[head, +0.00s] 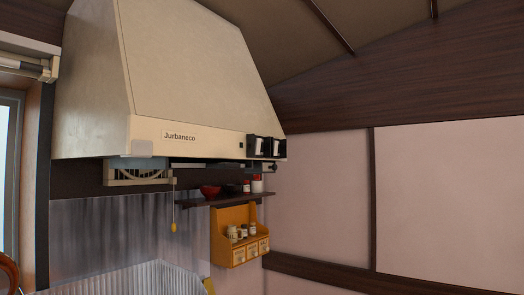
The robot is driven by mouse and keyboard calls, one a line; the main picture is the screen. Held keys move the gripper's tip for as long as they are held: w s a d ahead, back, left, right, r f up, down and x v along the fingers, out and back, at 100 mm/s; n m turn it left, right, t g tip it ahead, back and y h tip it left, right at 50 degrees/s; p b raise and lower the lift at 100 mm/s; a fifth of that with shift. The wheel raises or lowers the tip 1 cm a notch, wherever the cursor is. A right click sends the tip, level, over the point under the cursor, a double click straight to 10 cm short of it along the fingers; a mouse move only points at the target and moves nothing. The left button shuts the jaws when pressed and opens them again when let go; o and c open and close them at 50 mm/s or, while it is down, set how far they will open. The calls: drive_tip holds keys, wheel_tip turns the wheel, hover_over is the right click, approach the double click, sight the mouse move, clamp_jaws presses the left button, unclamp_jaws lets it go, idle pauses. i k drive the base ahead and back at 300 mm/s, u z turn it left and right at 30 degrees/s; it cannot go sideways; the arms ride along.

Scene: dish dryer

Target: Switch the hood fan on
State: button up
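A cream range hood (200,60) labelled "Jurbaneco" fills the upper left of the head view. Two black-framed switches with pale rockers, a left one (258,146) and a right one (279,147), sit at the right end of its front lip. Their on or off positions are too small to tell. A small dark green spot (242,145) is just left of them. A pale vent or fan housing (137,172) shows under the hood's left part. A thin cord with a yellow end (174,227) hangs below the hood. My gripper is not in view.
A dark shelf (225,200) with a red bowl (210,190) and small jars is below the hood. An orange spice rack (238,236) hangs under it. Corrugated metal (135,280) stands at the bottom. The pink wall (450,200) at right is bare.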

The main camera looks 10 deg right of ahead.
sight(258, 141)
drive_tip(key=z, duration=0.1)
drive_tip(key=i, duration=1)
